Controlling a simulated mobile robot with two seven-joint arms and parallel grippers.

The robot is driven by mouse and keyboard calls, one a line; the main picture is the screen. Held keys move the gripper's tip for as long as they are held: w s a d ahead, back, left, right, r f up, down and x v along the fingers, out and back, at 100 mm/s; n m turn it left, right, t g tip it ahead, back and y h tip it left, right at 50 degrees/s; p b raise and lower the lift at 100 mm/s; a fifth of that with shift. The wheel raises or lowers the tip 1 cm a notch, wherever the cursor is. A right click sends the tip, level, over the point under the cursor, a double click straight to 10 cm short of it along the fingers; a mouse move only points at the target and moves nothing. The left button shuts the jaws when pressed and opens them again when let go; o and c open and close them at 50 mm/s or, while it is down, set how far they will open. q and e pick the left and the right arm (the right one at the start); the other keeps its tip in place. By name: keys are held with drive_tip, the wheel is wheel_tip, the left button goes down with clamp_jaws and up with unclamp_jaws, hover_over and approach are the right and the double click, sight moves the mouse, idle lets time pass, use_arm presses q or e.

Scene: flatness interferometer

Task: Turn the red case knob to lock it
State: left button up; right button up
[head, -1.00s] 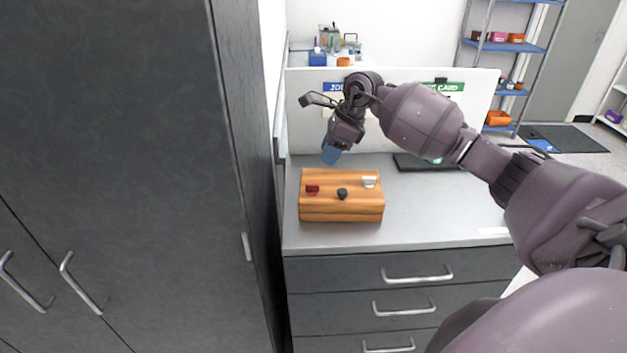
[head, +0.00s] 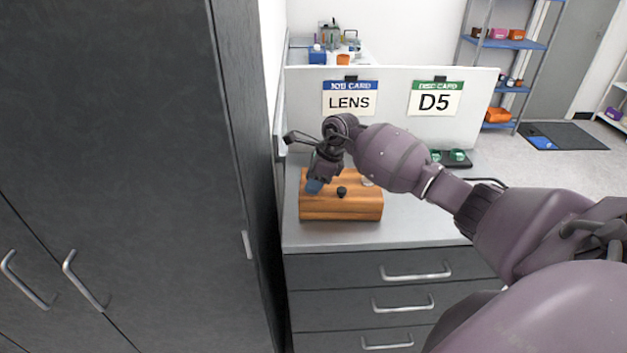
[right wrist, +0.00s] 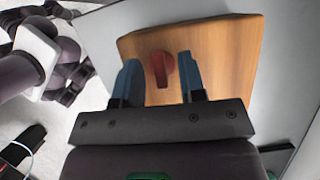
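The wooden case (head: 345,208) sits on the grey counter. Its red knob is hidden behind my right gripper in the head view, but it shows in the right wrist view (right wrist: 162,69) on the wooden top. My right gripper (head: 314,186) is over the left part of the case. In the right wrist view its two blue fingers (right wrist: 157,78) are apart, one on each side of the red knob, with a gap on both sides. A black knob (head: 342,192) and a partly hidden white knob (head: 367,182) are also on the case. My left gripper is not in view.
A white board (head: 390,122) behind the case bears a LENS card (head: 349,102) and a D5 card (head: 434,101). A dark tray with green pieces (head: 457,156) lies at the back. A tall dark cabinet (head: 110,130) stands close on the left. The counter's front right is clear.

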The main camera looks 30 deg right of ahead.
drive_tip(key=shift+c, duration=0.3)
clamp_jaws()
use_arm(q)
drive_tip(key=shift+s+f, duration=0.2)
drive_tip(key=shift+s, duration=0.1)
